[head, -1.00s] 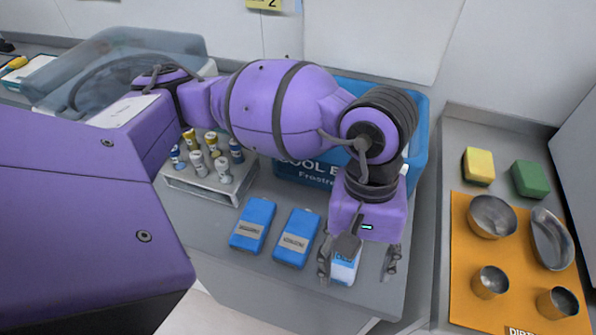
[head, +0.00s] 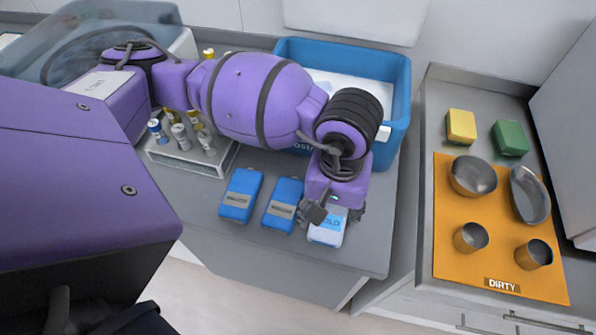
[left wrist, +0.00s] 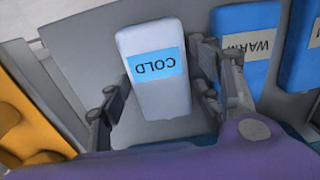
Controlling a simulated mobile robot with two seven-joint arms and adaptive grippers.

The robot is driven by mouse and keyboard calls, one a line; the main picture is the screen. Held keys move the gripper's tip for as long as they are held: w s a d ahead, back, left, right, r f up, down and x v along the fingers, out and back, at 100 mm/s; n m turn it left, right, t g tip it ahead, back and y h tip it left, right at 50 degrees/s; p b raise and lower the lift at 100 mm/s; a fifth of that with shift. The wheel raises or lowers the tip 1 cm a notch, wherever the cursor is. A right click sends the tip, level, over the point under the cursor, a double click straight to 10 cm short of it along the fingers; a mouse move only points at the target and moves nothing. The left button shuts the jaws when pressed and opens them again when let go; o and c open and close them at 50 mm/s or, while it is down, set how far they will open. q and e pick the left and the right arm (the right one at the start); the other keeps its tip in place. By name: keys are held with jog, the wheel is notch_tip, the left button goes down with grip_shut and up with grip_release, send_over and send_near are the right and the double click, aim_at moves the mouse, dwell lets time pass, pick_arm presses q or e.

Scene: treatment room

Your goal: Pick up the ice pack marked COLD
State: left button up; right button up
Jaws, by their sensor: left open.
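The ice pack marked COLD (head: 327,233) is white with a light blue label and lies flat near the counter's front edge. It also shows in the left wrist view (left wrist: 160,95), its label upside down. My left gripper (head: 336,212) is over its far part, open, and hides that part in the head view. In the left wrist view my left gripper (left wrist: 154,67) has one finger on each side of the pack, with a narrow gap at the left finger. Two blue packs (head: 241,194) (head: 283,205) lie to the left; one reads WARM in the wrist view (left wrist: 246,45). My right gripper is not in view.
A blue bin (head: 400,105) stands behind my left arm. A rack of vials (head: 212,165) stands left of the packs. On the right counter are an orange DIRTY mat (head: 500,225) with metal bowls and cups, a yellow sponge (head: 461,127) and a green sponge (head: 510,138).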

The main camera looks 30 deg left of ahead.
pick_arm(q)
jog(key=shift+c, duration=0.3)
jog(key=shift+w+r, duration=0.1)
jog(key=c, duration=1)
jog(key=shift+r, duration=0.1)
